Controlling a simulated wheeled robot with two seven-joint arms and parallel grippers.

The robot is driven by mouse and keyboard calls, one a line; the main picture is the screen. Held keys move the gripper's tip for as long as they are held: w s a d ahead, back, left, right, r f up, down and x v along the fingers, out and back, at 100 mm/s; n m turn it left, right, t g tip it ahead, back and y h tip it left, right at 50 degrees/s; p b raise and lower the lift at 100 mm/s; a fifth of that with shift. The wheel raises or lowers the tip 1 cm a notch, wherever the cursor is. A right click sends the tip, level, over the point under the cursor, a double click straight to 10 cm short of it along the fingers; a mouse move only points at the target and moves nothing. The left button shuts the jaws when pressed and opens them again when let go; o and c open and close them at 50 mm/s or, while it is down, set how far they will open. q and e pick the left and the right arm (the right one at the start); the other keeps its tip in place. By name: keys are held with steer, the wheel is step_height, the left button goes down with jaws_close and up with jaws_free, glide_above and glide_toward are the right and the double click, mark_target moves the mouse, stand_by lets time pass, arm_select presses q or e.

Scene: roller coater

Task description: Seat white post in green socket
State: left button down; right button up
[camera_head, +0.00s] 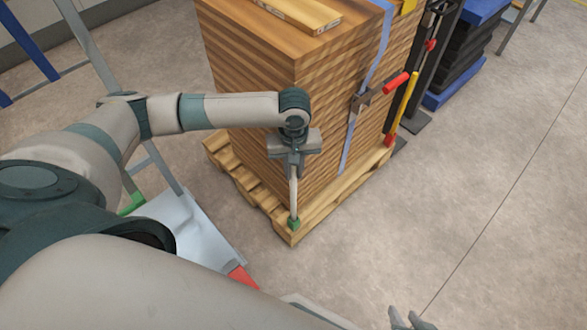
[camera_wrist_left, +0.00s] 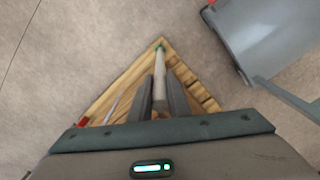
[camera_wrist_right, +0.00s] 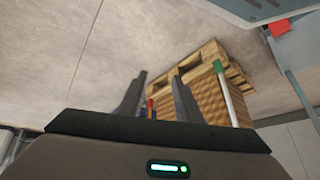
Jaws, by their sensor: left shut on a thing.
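The white post (camera_head: 293,192) is held by my left gripper (camera_head: 293,165) at the near corner of the wooden pallet (camera_head: 328,214). The post is close to upright. Its lower end meets the green socket (camera_head: 293,223) at that corner; how deep it sits is not visible. In the left wrist view the post (camera_wrist_left: 160,70) runs from between the shut fingers to the green socket (camera_wrist_left: 160,44). In the right wrist view the post (camera_wrist_right: 230,105) shows beside the stack, its end at the green socket (camera_wrist_right: 217,66). My right gripper (camera_head: 410,321) is open and empty, away from the pallet.
A tall stack of wooden boards (camera_head: 270,90) stands on the pallet, with a blue strap (camera_head: 366,85) around it. A red-and-yellow pole (camera_head: 402,112) stands at its right side. A grey cart (camera_head: 190,225) is at the left, near my left arm.

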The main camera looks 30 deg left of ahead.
steer(key=shift+d+r, duration=0.1)
arm_select(q)
steer(key=shift+f+p, duration=0.35)
arm_select(e)
steer(key=shift+s+d+g+h, duration=0.3)
steer(key=shift+d+g, duration=0.1)
steer(key=shift+d, duration=0.05)
arm_select(q)
steer(key=shift+f, duration=0.15)
arm_select(e)
steer(key=shift+d+f, duration=0.1)
steer(key=shift+f, duration=0.1)
arm_select(q)
steer(key=c, duration=1.7)
jaws_free()
steer(key=shift+o, duration=0.2)
arm_select(e)
steer(key=shift+w+f, duration=0.1)
steer(key=shift+f, duration=0.05)
